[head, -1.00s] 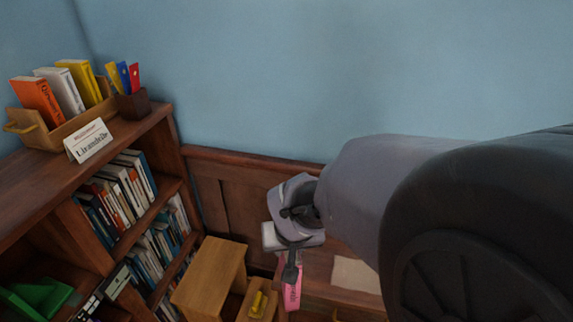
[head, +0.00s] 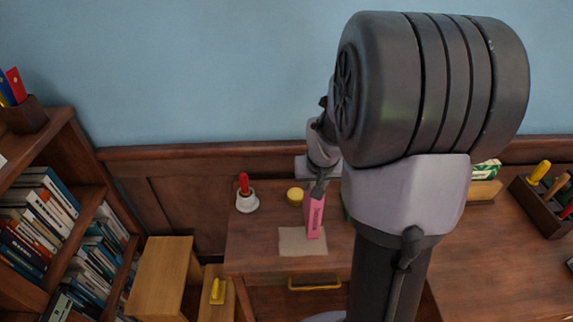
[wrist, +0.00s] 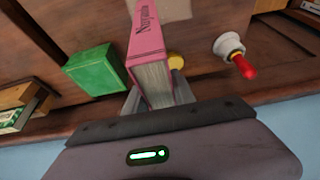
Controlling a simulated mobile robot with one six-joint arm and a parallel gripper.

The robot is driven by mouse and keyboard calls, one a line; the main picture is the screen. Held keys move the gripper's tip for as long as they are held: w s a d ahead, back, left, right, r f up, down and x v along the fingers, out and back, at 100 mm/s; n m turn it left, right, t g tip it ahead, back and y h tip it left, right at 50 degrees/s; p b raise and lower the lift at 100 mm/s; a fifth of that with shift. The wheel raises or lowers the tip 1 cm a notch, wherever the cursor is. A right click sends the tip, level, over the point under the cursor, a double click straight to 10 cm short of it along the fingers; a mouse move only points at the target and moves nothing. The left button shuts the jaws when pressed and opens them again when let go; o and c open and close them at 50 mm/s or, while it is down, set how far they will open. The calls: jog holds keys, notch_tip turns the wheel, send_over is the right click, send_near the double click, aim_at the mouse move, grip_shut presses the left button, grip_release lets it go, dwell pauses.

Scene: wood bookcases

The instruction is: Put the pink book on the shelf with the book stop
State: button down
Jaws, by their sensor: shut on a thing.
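The pink book (head: 314,216) stands upright at the right part of a beige mat on the desk in the head view. I cannot tell whether its bottom touches the mat. My gripper (head: 319,185) is shut on its upper end. In the wrist view the book (wrist: 150,45) sits between my fingers (wrist: 155,97), its spine lettering and page edges showing. The bookcase shelves (head: 85,205) at the left hold several books.
The desk (head: 262,215) carries a white bell with a red handle (head: 246,195), a yellow round thing (head: 295,195) and a green box (wrist: 95,70) beside the book. A wooden step stool (head: 165,270) stands between desk and bookcase. A pen rack (head: 540,195) is at right.

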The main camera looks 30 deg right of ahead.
jog(key=shift+s+b+x, duration=0.15)
jog(key=shift+b+x, duration=0.5)
jog(key=shift+x, duration=0.35)
jog(key=shift+s+b+x, duration=0.1)
jog(key=shift+b+x, duration=0.5)
jog(key=shift+x, duration=0.45)
jog(key=c, duration=1)
grip_release()
jog(key=shift+c, duration=0.2)
jog(key=shift+r, duration=0.1)
